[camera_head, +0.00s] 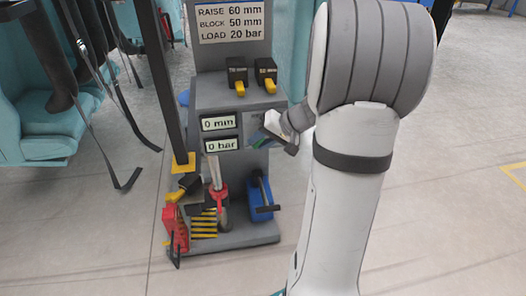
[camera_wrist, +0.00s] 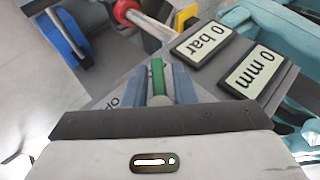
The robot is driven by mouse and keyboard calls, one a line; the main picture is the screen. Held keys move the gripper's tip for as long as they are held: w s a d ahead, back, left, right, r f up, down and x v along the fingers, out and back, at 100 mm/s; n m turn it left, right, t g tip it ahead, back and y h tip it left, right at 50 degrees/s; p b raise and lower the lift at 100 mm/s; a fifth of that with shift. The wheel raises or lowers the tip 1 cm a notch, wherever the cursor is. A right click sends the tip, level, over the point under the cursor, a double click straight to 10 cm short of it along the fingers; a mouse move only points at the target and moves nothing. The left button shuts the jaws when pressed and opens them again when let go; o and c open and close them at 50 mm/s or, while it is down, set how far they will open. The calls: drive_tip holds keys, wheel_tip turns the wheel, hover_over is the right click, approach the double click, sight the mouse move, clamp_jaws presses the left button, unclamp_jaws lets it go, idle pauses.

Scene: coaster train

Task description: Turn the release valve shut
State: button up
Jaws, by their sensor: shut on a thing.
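The release valve's green handle (camera_wrist: 158,76) sits between the two grey-blue fingers of my gripper (camera_wrist: 161,88) in the wrist view. My gripper is shut on it. In the head view my gripper (camera_head: 268,137) reaches the right side of the grey stand (camera_head: 205,96), beside the displays, and mostly hides the valve. Partial lettering, "OP", shows on the panel beside the handle in the wrist view; the rest is covered. The stand's displays read 0 mm (camera_head: 219,122) and 0 bar (camera_head: 222,144); both also show in the wrist view, upside down.
A sign (camera_head: 230,20) reads raise 60 mm, block 50 mm, load 20 bar. Two black-and-yellow blocks (camera_head: 237,75) (camera_head: 265,76) sit below it. A red-collared jack (camera_head: 217,197) and a blue part (camera_head: 260,198) are low on the stand. Teal seats (camera_head: 35,100) stand left. Floor at right is clear.

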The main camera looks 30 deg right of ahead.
drive_tip(key=shift+y, duration=0.4)
drive_tip(key=o, duration=0.7)
drive_tip(key=shift+r, duration=0.1)
drive_tip(key=shift+p+v, duration=1.4)
drive_tip(key=shift+v, duration=2.45)
drive_tip(key=shift+s, duration=0.2)
